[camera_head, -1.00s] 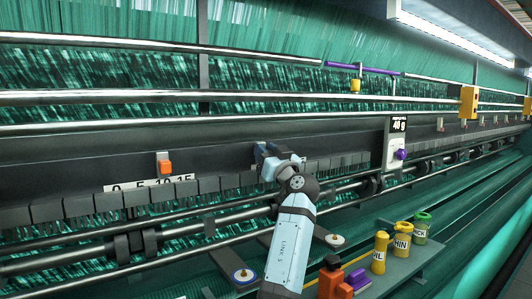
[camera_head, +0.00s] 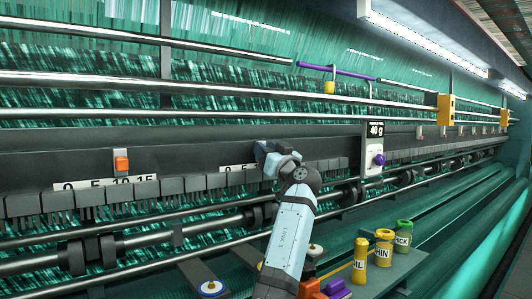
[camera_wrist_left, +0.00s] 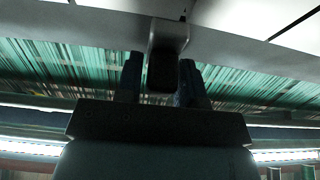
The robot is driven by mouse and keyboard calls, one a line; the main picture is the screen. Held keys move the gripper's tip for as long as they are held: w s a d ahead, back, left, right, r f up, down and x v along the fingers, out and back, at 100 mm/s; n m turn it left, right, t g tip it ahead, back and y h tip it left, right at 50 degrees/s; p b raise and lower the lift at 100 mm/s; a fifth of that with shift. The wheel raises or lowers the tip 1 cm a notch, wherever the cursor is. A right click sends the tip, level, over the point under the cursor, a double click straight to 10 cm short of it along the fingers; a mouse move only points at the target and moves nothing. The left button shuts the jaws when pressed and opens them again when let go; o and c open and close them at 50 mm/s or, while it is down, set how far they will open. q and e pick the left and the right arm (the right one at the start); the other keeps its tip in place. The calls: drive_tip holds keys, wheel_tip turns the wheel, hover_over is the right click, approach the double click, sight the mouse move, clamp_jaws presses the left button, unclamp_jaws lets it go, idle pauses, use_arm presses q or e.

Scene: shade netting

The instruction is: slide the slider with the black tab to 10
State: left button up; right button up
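My left gripper (camera_head: 266,153) is at the machine's dark rail, just right of a white scale (camera_head: 238,168) whose 0 and 5 show. The rest of that scale is hidden behind the gripper and arm. In the left wrist view a dark block (camera_wrist_left: 162,70), apparently the black tab, sits between the two fingers under a grey bracket (camera_wrist_left: 170,32). A narrow dark gap seems to show at the block's left; whether the fingers press on it is unclear. The slider's position on the scale is hidden. My right gripper is not in view.
A slider with an orange tab (camera_head: 121,163) stands above another scale (camera_head: 88,184), near its 10. A 40 g display panel with a purple knob (camera_head: 378,160) is to the right. Yellow and green canisters (camera_head: 383,248) stand at the lower right. Rollers run below the rail.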

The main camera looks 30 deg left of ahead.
use_arm(q)
drive_tip(key=shift+o, duration=0.9)
drive_tip(key=b+v, duration=0.3)
drive_tip(key=v, duration=1)
drive_tip(key=shift+s+d+f+b, duration=0.2)
drive_tip(key=shift+d+b, duration=0.1)
